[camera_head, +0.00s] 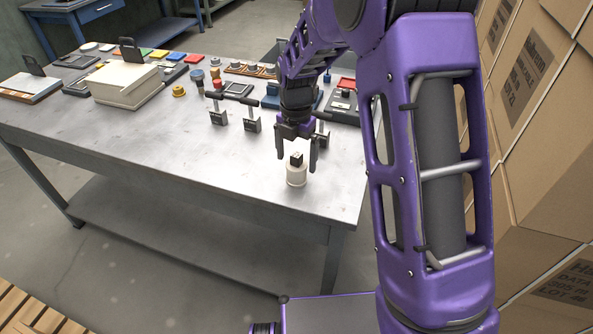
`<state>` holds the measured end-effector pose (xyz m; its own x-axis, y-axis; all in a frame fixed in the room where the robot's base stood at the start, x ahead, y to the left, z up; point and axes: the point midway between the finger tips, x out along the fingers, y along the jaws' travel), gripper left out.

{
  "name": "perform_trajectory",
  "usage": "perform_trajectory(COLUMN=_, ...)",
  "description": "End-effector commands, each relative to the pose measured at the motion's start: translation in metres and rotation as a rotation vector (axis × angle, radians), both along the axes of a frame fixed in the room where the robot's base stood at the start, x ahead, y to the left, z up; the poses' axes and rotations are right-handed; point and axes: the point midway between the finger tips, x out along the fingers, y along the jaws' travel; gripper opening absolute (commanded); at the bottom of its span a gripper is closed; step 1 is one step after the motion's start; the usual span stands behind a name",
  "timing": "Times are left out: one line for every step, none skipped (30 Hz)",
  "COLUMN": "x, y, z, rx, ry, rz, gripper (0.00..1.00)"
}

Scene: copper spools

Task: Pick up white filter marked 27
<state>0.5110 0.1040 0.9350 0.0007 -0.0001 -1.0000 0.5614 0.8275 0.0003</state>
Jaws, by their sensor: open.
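On the grey table (150,165), black clamp-like stands (218,117) are left of my gripper. Cardboard boxes (545,140) are stacked at the right. The table's front middle is clear.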

Motion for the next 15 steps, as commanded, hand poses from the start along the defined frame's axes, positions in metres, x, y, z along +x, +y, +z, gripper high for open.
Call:
perform_trajectory(x=0.000, y=0.000, z=-0.003, rx=0.000, ry=0.001, rz=0.000, gripper=1.00)
perform_trajectory(x=-0.001, y=0.000, z=-0.006, rx=-0.001, ry=0.003, rz=0.000, gripper=1.00)
perform_trajectory(x=-0.001, y=0.000, z=-0.012, rx=-0.001, ry=0.003, rz=-0.001, gripper=1.00)
perform_trajectory(x=-0.001, y=0.000, z=-0.016, rx=-0.001, ry=0.004, rz=-0.001, gripper=1.00)
perform_trajectory(x=-0.001, y=0.000, z=-0.021, rx=-0.001, ry=0.004, rz=-0.001, gripper=1.00)
perform_trajectory(x=-0.002, y=0.000, z=-0.028, rx=-0.002, ry=0.005, rz=0.000, gripper=1.00)
perform_trajectory(x=-0.002, y=-0.001, z=-0.033, rx=-0.002, ry=0.005, rz=0.001, gripper=1.00)
perform_trajectory(x=-0.002, y=-0.001, z=-0.037, rx=-0.002, ry=0.005, rz=0.001, gripper=1.00)
perform_trajectory(x=-0.002, y=-0.001, z=-0.042, rx=-0.001, ry=0.004, rz=-0.001, gripper=1.00)
perform_trajectory(x=-0.001, y=-0.001, z=-0.045, rx=-0.001, ry=0.003, rz=-0.001, gripper=1.00)
perform_trajectory(x=-0.001, y=-0.001, z=-0.048, rx=-0.001, ry=0.003, rz=-0.001, gripper=1.00)
perform_trajectory(x=-0.001, y=-0.001, z=-0.050, rx=-0.001, ry=0.003, rz=-0.001, gripper=1.00)
perform_trajectory(x=-0.001, y=-0.001, z=-0.052, rx=-0.001, ry=0.003, rz=-0.001, gripper=1.00)
perform_trajectory(x=-0.001, y=-0.001, z=-0.052, rx=-0.001, ry=0.002, rz=-0.001, gripper=1.00)
perform_trajectory(x=-0.001, y=-0.001, z=-0.053, rx=0.000, ry=0.001, rz=-0.001, gripper=1.00)
